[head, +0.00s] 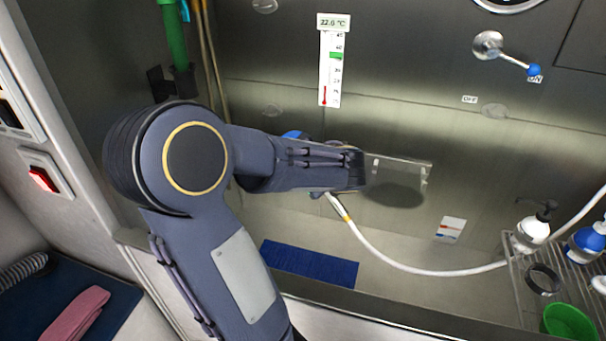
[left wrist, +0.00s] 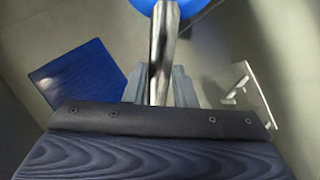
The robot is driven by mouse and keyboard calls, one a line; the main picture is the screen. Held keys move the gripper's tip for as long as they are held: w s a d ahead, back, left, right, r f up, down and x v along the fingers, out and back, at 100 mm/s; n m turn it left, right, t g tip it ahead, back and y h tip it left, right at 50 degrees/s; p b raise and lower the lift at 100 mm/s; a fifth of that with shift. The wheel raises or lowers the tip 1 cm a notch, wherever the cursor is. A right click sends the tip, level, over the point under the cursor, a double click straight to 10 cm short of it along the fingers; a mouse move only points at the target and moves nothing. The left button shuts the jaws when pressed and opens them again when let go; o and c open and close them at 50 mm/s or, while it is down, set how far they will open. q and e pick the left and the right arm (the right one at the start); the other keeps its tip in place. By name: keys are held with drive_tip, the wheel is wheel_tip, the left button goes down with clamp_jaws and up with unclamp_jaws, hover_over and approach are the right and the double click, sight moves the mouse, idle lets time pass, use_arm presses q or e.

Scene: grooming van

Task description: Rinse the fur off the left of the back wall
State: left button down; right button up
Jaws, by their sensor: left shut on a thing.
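My left arm reaches over the tub from the left. In the left wrist view my left gripper (left wrist: 160,90) is shut around the metal handle of a shower head (left wrist: 162,45), whose blue end is at the top edge. In the head view my forearm hides the fingers; a bit of the blue shower head (head: 293,134) shows above it, and its white hose (head: 400,265) hangs below. The steel back wall (head: 420,125) carries faint oval patches, one at the left (head: 272,110); I cannot tell whether they are fur. No water spray shows. My right gripper is out of view.
A lever tap (head: 490,45) marked ON and OFF and a thermometer strip (head: 333,65) are on the back wall. A grab bar (head: 405,160) juts out beside my wrist. A blue mat (head: 308,264) lies below. A wire rack (head: 520,280) with bottles stands right.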

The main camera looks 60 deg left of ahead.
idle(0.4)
use_arm(q)
drive_tip(key=shift+s+a, duration=0.35)
drive_tip(key=shift+a, duration=0.05)
drive_tip(key=shift+w+d, duration=0.1)
drive_tip(key=shift+w+d, duration=0.35)
drive_tip(key=shift+d, duration=0.05)
drive_tip(key=shift+r, duration=0.1)
wheel_tip(320, 180, up, 7)
drive_tip(key=p, duration=0.6)
